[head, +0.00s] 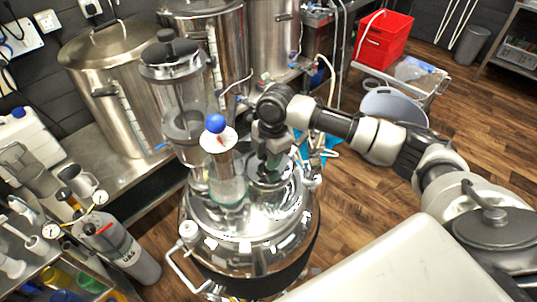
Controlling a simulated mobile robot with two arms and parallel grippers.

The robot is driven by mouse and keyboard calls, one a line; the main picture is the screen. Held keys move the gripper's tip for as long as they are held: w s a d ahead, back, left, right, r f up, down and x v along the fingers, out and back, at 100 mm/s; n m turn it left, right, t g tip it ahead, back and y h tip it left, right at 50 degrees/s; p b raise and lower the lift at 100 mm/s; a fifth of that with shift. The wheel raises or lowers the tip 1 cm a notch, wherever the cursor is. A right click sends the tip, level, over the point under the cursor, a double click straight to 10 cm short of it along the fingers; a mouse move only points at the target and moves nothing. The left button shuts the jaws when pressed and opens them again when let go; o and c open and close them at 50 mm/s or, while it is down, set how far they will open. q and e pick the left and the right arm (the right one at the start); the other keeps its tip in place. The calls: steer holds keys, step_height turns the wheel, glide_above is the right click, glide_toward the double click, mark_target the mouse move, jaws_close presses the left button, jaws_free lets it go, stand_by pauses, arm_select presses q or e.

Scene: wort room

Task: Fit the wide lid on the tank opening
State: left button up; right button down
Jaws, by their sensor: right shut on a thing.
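The tank (240,232) is a shiny steel vessel with a domed top and a dark side, standing low in the middle. My right gripper (270,170) is over the right part of its top, pointing down. It is shut on what looks like the wide lid (268,184), a round, shiny piece. The gripper and the reflections partly hide the lid and the opening. I cannot tell whether the lid is seated on the opening or just above it. My left gripper is not in view.
A glass column with a blue ball (215,123) stands on the tank, close left of my gripper. A taller glass cylinder (177,90) is behind it. Steel kettles (115,80) line the back bench. A gas cylinder (118,250) stands left. Wooden floor at right is partly clear.

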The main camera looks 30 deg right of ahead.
steer(key=shift+f, duration=0.55)
steer(key=c, duration=1.1)
jaws_free()
steer(key=shift+o, duration=0.2)
steer(key=r+p, duration=0.6)
steer(key=shift+d, duration=0.35)
steer(key=shift+w+d+r+p, duration=0.15)
steer(key=shift+r+p, duration=0.55)
steer(key=shift+r, duration=0.6)
steer(key=shift+d+r, duration=0.15)
steer(key=shift+r, duration=1)
